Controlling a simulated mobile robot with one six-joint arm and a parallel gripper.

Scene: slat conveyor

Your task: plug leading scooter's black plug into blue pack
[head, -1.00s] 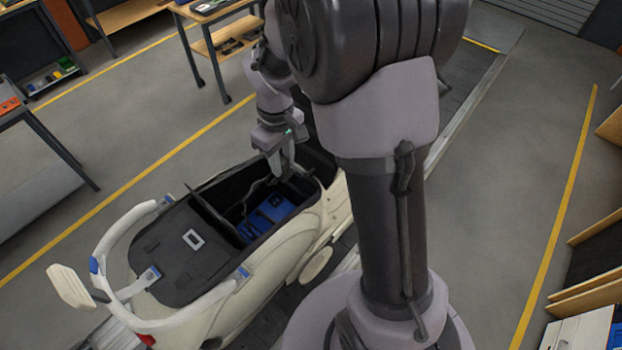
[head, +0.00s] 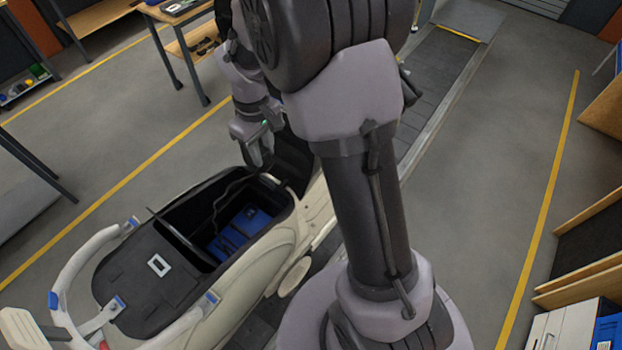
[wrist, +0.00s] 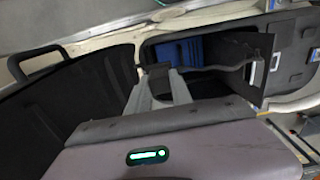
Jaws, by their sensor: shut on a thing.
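The cream scooter (head: 250,268) stands on the conveyor with its dark compartment open. The blue pack (head: 240,226) sits inside; it also shows in the wrist view (wrist: 180,52). My gripper (head: 262,166) is at the compartment's far end, above the pack's level and apart from it. In the wrist view my gripper's fingers (wrist: 158,74) are shut on the small black plug (wrist: 157,67), which is mostly hidden between the tips. A dark cable (wrist: 212,67) runs from it to the right, and the cable also loops over the compartment in the head view (head: 218,203). The pack's socket cannot be made out.
A dark upright panel (head: 295,158), seemingly the raised seat, stands close behind my gripper. A thin dark divider (wrist: 252,78) rises in the compartment. Grey floor is free on the right.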

